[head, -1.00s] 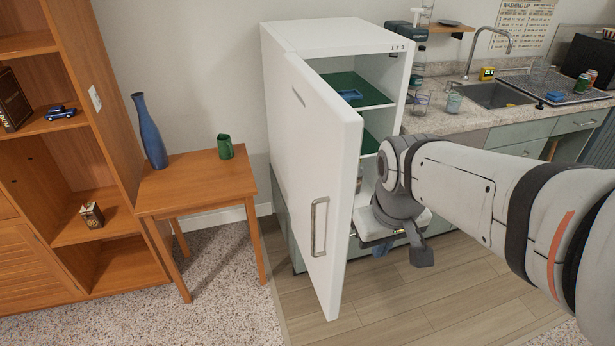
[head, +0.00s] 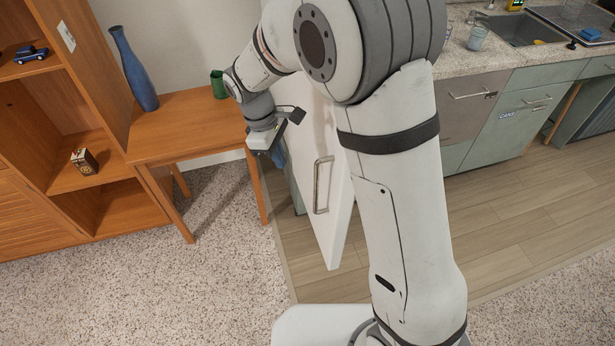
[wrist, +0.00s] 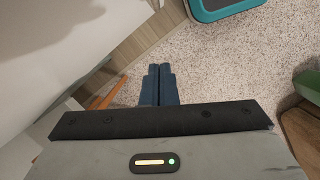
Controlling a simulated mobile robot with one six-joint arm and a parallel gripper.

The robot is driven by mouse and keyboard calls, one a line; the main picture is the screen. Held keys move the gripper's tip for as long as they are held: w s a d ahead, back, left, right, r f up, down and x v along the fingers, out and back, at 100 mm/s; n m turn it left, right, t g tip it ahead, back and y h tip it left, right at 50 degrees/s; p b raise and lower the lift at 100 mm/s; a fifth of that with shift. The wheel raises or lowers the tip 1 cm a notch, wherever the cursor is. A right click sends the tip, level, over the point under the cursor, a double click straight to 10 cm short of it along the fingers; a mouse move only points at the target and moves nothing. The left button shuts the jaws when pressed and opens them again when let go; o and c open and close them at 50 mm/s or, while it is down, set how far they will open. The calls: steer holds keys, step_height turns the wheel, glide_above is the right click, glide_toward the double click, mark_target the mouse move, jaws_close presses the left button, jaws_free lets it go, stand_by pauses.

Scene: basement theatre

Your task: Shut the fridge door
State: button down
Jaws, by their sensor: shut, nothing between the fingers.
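The white fridge door (head: 335,225) stands open in the head view, its lower part and metal handle (head: 322,185) showing. My arm covers the fridge body and the door's upper part. My gripper (head: 279,157) is left of the door, near its outer face and above the handle's height in the picture, pointing down. In the wrist view its blue fingers (wrist: 159,85) are together and empty. A white surface (wrist: 45,50), apparently the door, fills the left of that view. I cannot tell whether the gripper touches the door.
A wooden side table (head: 185,120) with a blue vase (head: 134,70) and green mug (head: 217,84) stands close left of my gripper. A wooden bookcase (head: 100,115) is at far left. The kitchen counter (head: 490,60) is at right. Carpet in front is clear.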

steer(key=s+d+f+p, duration=0.1)
steer(key=d+f+p, duration=0.1)
steer(key=d+f, duration=0.4)
step_height(320, 180, down, 2)
steer(key=shift+s+f+p, duration=0.1)
steer(key=shift+s+p, duration=0.2)
steer(key=shift+p, duration=0.05)
steer(key=shift+d, duration=0.1)
steer(key=shift+d, duration=0.1)
